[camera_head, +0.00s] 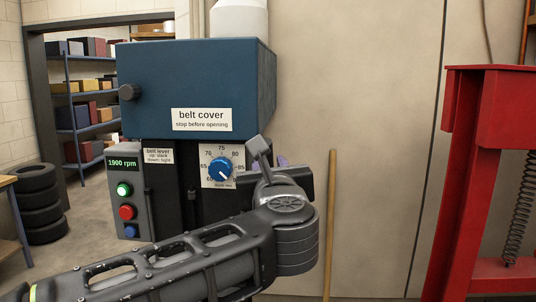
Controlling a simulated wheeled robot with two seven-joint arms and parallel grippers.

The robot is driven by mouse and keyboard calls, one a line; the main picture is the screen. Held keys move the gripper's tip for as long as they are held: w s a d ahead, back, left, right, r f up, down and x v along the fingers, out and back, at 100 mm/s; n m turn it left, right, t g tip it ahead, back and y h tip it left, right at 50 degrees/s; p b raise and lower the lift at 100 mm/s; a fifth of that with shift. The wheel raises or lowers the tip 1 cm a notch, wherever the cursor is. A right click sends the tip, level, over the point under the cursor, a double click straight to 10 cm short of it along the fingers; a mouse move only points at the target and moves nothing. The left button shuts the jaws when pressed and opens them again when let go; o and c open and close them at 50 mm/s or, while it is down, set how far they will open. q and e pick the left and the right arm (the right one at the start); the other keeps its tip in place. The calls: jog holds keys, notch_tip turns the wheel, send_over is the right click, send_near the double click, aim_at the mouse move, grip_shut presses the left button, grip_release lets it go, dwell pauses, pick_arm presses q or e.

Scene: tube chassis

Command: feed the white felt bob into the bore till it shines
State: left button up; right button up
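Neither the white felt bob nor a bore shows in this view. My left gripper (268,163) is in front of the machine's dark front, just right of the blue dial (220,169). Its own wrist hides most of it, so I cannot see whether the fingers are apart or hold anything. One grey finger-like part sticks up, and a small purple patch shows beside it. My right gripper is out of view.
A blue belt cover (160,80) is above my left gripper. A control panel (130,195) reads 1900 rpm. A wooden pole (330,220) stands against the beige wall. A red frame (470,180) stands at the right, stacked tyres (38,203) at the left.

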aim_at(269, 162)
pick_arm(q)
jog(key=w, duration=0.2)
jog(key=w+p, duration=0.1)
jog(key=w, duration=0.1)
jog(key=shift+a, duration=0.3)
grip_shut()
dwell(1.1)
